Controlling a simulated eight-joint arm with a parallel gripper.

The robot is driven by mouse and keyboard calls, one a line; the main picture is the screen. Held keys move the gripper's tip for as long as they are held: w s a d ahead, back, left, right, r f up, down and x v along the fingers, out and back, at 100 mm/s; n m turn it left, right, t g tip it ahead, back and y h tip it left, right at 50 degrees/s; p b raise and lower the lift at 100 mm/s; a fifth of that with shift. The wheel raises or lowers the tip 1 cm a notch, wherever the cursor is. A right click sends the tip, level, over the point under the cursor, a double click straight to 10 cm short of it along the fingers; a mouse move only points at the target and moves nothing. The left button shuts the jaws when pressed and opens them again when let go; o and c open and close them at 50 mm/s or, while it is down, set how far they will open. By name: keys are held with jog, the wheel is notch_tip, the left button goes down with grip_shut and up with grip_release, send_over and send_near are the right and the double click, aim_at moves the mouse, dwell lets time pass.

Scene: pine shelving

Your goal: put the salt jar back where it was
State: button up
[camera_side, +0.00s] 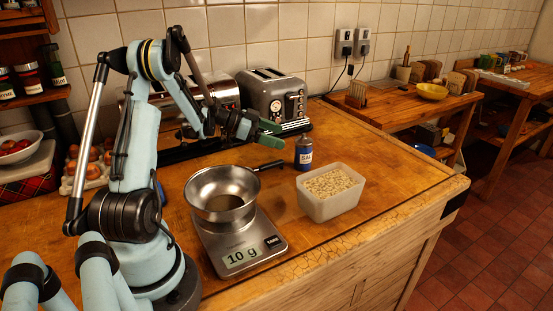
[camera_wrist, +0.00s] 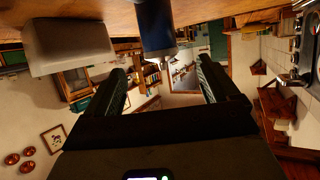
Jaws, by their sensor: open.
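A white tub (camera_side: 330,205) of pale pieces stands in front of the jar. A metal bowl (camera_side: 222,190) with a handle sits on a scale (camera_side: 240,255) reading 10 g. A toaster (camera_side: 272,98) stands behind my gripper. The counter right of the tub is clear.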

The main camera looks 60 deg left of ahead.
jog(key=d+r+n+g+y, duration=0.1)
jog(key=d+r+n+g, duration=0.1)
jog(key=d, duration=0.6)
jog(key=d+r+n+g+y, duration=0.1)
jog(key=d+r+g, duration=0.2)
jog(key=d, duration=0.5)
jog(key=s+d+n+y, duration=0.2)
jog(key=s+d+y, duration=0.2)
jog(key=s+d, duration=0.6)
jog(key=shift+s+d+r, duration=0.25)
jog(key=shift+s+d, duration=0.15)
jog(key=shift+d, duration=0.35)
dwell(1.0)
